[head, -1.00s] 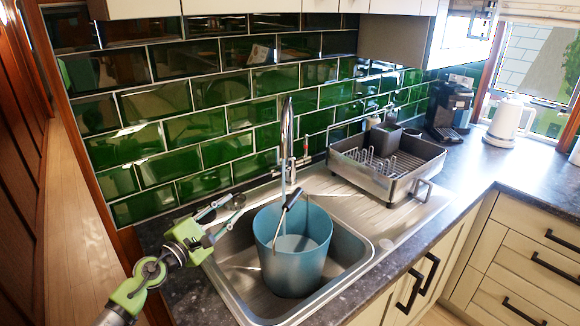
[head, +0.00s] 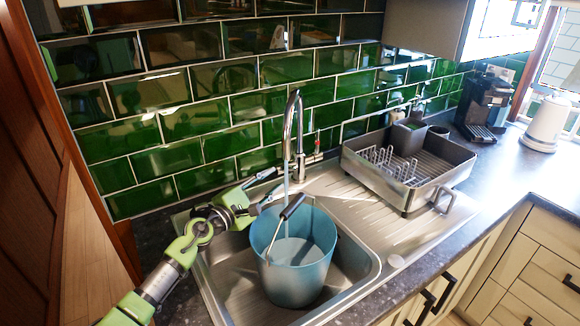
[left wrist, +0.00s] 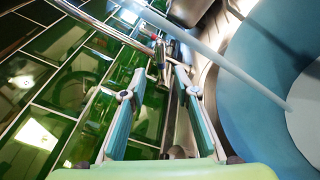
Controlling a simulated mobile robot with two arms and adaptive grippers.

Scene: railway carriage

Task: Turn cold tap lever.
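A chrome tap (head: 299,150) with a tall curved spout stands behind the sink, and a thin stream of water runs from it. A lever with a red mark (head: 317,145) is at its right side; I cannot make out a separate cold lever there. My left gripper (head: 275,184) is open and empty, just left of the tap base and behind the bucket's left rim. In the left wrist view its two fingers (left wrist: 160,80) are spread, pointing toward the tap body (left wrist: 161,60). No contact shows. My right gripper is not in view.
A blue bucket (head: 318,240) with a dark-gripped handle stands in the steel sink (head: 226,271) and catches the water. A grey dish rack (head: 368,190) stands on the drainer to the right. Green tiles (head: 170,155) close off the back.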

